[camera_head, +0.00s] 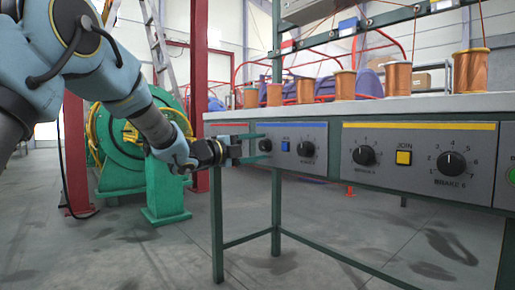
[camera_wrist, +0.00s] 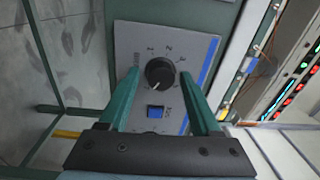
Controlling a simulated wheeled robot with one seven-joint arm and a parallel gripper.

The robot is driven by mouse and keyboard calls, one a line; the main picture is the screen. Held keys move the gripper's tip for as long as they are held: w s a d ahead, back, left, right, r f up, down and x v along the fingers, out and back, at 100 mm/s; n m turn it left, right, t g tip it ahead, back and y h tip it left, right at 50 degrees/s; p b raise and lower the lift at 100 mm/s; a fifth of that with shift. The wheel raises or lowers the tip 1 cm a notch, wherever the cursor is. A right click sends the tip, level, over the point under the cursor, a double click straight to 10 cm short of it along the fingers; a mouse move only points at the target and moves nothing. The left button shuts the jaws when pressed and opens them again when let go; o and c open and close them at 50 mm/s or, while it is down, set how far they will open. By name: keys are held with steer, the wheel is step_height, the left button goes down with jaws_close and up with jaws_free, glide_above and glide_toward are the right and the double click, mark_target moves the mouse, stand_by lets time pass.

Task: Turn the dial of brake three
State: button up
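The dial of brake three (camera_head: 265,145) is the round black knob at the left end of the blue-striped panel (camera_head: 317,160). In the wrist view the dial (camera_wrist: 160,73) sits on a grey plate, with a white pointer mark toward the lower left. Its small label is too blurred to read fully. My gripper (camera_head: 256,147) is open in front of it. In the wrist view my gripper's green fingers (camera_wrist: 159,78) stand on either side of the dial, with a narrow gap on each side.
A blue button (camera_head: 285,146) and another dial (camera_head: 307,148) are to the right on the same panel. A yellow-striped panel (camera_head: 420,160) follows, with two dials and a yellow button (camera_head: 403,157). Copper spools (camera_head: 397,78) stand on the white bench top (camera_head: 360,108) above.

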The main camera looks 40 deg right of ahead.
steer(key=shift+o, duration=0.4)
steer(key=shift+a+r, duration=0.1)
steer(key=shift+a, duration=0.3)
steer(key=a+p, duration=0.3)
steer(key=a, duration=0.7)
steer(key=shift+w+f, duration=0.3)
steer(key=shift+w, duration=0.15)
